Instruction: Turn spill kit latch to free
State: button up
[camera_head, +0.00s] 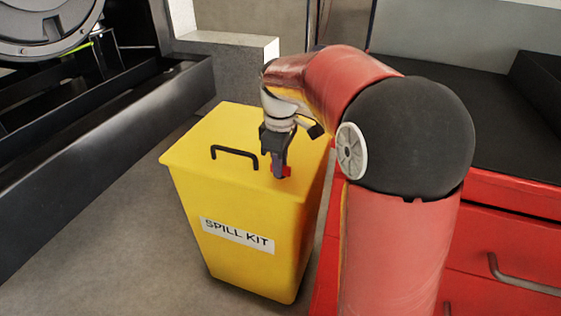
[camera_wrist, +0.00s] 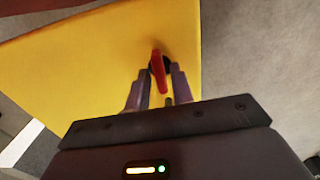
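The spill kit (camera_head: 240,205) is a yellow bin with a flat lid and a "SPILL KIT" label on its front. Its red latch (camera_head: 286,171) sits on the lid, right of the black handle, partly hidden by my gripper. In the wrist view the red latch (camera_wrist: 159,72) stands on a dark round base, its length running between my fingers. My gripper (camera_head: 279,172) points down at the lid over the latch. In the wrist view my gripper's fingertips (camera_wrist: 161,78) lie on either side of the latch; whether both touch it is hard to tell.
A black handle (camera_head: 235,155) rises from the lid. A red drawer cabinet (camera_head: 500,225) with a dark top stands close at the right. A black steel frame (camera_head: 110,150) with machinery lies at the left. Bare floor (camera_head: 110,255) is free in front of the bin's left side.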

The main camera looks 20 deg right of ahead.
jog(key=shift+o, duration=0.7)
notch_tip(320, 180, up, 8)
jog(key=shift+f+p, duration=0.1)
jog(key=shift+p, duration=0.35)
